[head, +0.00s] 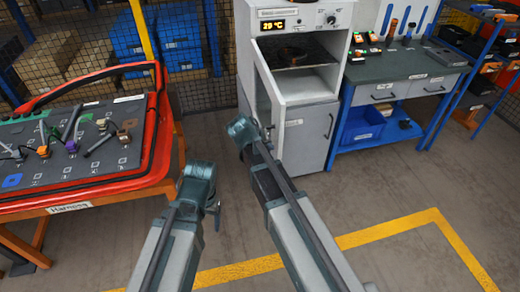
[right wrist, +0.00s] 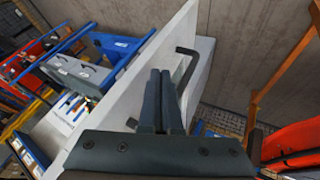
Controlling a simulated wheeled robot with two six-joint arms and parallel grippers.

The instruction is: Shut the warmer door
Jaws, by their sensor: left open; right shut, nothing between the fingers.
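The warmer (head: 292,20) is the white cabinet at the top middle of the head view, its display lit. Its upper chamber is open, with a dark round item on the rack inside. The warmer door (head: 267,88) is swung out towards me from the chamber's left side and seen nearly edge-on. My right gripper (head: 242,130) is at the door's outer side, low. In the right wrist view its shut, empty fingers (right wrist: 159,78) are beside the white door panel (right wrist: 118,90) and its dark bar handle (right wrist: 187,68). I cannot tell if they touch. My left gripper (head: 216,206) is open and empty, away from the door.
A red-rimmed harness board (head: 158,125) on an orange stand is at left. A workbench (head: 400,73) with drawers, tools and a blue bin (head: 360,125) stands right of the warmer. A lower cabinet (head: 305,138) sits under the chamber. The floor in front, with yellow lines, is clear.

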